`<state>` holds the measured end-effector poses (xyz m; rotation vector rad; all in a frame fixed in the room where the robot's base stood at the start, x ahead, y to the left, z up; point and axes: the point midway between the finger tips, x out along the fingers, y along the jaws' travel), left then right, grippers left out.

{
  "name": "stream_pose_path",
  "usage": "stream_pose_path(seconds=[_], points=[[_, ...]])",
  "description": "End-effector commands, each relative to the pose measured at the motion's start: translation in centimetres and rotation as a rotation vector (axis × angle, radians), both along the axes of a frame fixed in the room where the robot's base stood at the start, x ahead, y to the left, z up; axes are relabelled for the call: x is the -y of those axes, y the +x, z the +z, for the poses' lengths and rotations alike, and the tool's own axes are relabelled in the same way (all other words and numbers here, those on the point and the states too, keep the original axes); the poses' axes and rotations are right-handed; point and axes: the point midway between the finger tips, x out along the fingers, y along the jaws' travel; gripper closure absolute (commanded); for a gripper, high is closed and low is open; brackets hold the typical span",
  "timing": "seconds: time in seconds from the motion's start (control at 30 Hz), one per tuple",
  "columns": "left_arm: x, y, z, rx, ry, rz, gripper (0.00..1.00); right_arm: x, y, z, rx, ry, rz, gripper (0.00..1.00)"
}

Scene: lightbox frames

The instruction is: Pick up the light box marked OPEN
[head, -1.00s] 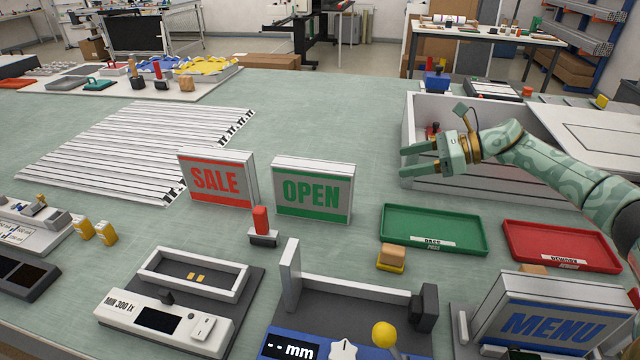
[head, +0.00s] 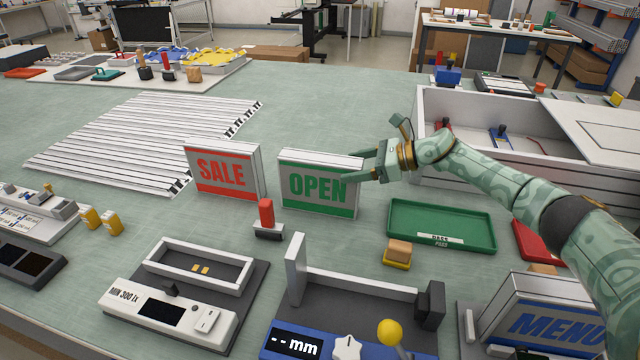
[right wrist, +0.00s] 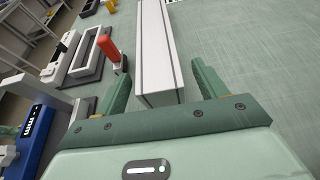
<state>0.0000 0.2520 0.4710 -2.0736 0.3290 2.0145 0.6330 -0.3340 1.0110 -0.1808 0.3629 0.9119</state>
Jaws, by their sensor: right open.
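The light box marked OPEN (head: 318,184) stands upright on the table, white with a green-edged face and green letters. My right gripper (head: 362,168) is open at its right end, and the fingers overlap that end in the head view. In the right wrist view the box (right wrist: 158,55) runs away from the gripper, its near end between the two open fingers (right wrist: 163,88). I cannot tell whether either finger touches it. My left gripper is not in view.
The SALE light box (head: 222,171) stands just left of the OPEN box. A red-handled stamp (head: 266,218) stands in front between them. A green tray (head: 440,226) lies to the right, and a MENU box (head: 550,315) at the front right. Behind the OPEN box the table is clear.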

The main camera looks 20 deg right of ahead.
Motion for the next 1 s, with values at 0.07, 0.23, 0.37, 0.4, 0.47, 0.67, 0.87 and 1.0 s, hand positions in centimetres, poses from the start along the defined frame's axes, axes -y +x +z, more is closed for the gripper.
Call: stream_pose_path(seconds=[0.07,0.23,0.37,0.4,0.47,0.67,0.87,1.0], points=[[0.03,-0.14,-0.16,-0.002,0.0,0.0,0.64,-0.69,0.52,-0.49,-0.001,0.001,0.001,0.29],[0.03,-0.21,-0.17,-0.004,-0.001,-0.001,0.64,-0.98,0.74,-0.66,-0.002,-0.001,0.0,0.29],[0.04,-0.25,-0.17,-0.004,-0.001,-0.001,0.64,-0.96,0.72,-0.63,-0.001,-0.002,0.0,0.37],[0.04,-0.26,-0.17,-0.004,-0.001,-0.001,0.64,-0.96,0.72,-0.63,-0.001,-0.001,0.0,0.49],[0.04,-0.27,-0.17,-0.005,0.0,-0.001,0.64,-0.95,0.72,-0.62,-0.001,-0.001,0.0,0.65],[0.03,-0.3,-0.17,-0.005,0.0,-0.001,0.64,-0.96,0.77,-0.43,0.001,0.002,0.0,1.0],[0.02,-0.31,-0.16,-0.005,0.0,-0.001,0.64,-0.94,0.76,-0.41,0.001,0.002,0.0,1.0],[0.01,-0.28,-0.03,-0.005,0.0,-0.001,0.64,-0.94,0.77,0.13,0.003,0.001,0.001,1.0]])
